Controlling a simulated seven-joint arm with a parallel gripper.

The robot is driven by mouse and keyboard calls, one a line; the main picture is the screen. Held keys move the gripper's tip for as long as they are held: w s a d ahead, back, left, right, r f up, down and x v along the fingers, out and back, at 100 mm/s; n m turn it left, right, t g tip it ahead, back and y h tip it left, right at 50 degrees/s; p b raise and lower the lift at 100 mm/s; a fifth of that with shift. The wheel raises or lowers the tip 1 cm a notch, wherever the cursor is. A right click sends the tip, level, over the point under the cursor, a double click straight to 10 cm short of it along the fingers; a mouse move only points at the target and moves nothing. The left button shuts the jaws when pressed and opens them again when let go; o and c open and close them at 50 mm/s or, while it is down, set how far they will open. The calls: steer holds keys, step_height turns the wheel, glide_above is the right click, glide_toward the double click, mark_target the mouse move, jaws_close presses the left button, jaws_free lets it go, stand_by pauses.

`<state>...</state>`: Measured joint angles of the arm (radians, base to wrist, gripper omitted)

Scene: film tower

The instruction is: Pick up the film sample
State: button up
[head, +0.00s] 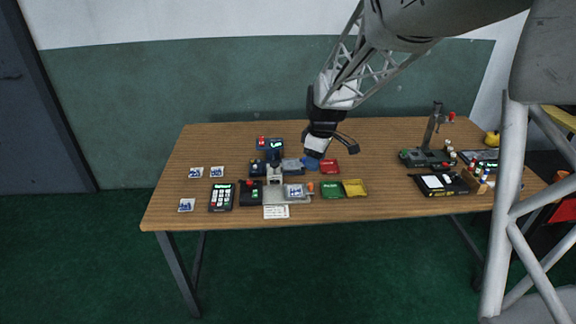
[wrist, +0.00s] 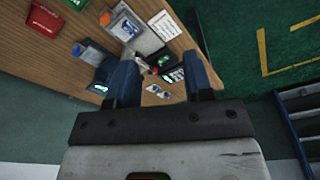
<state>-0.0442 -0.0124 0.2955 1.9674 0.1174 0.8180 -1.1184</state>
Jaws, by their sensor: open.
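Several small white squares with blue prints, which look like film samples, are in view. In the head view, one (head: 195,172), a second (head: 217,171) and a third (head: 186,205) lie at the table's left. Another (head: 295,191) sits on the grey device (head: 272,196) near the middle. In the wrist view, that one shows at upper left (wrist: 123,27), and small white-blue squares (wrist: 153,89) show beyond and between the fingers. My gripper (head: 338,150) is open and empty, above the table, right of the samples. Its blue fingers also show in the wrist view (wrist: 160,68).
The wooden table (head: 400,205) holds a keypad (head: 221,197), a green tray (head: 332,190), a yellow tray (head: 354,188), a red tray (head: 329,167) and a white card (head: 276,212). A dark stand device (head: 428,155) is at right. Bare tabletop lies between the trays and this stand.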

mark_target(296, 190)
steer(key=w+a+f+n, duration=0.1)
steer(key=w+f+n, duration=0.1)
steer(key=w+f, duration=0.2)
steer(key=w+a+f+n, duration=0.1)
steer(key=w+f, duration=0.4)
steer(key=f, duration=0.1)
steer(key=w+a+f+n, duration=0.1)
steer(key=w+f+n, duration=0.1)
steer(key=w+f, duration=0.2)
steer(key=shift+w+f+n+g, duration=0.3)
steer(key=shift+f+g, duration=0.1)
steer(key=shift+f, duration=0.1)
steer(key=shift+a+f, duration=0.2)
steer(key=shift+f, duration=1.1)
steer(key=shift+f, duration=0.15)
steer(key=shift+a+f, duration=0.2)
steer(key=shift+f, duration=2.25)
jaws_close()
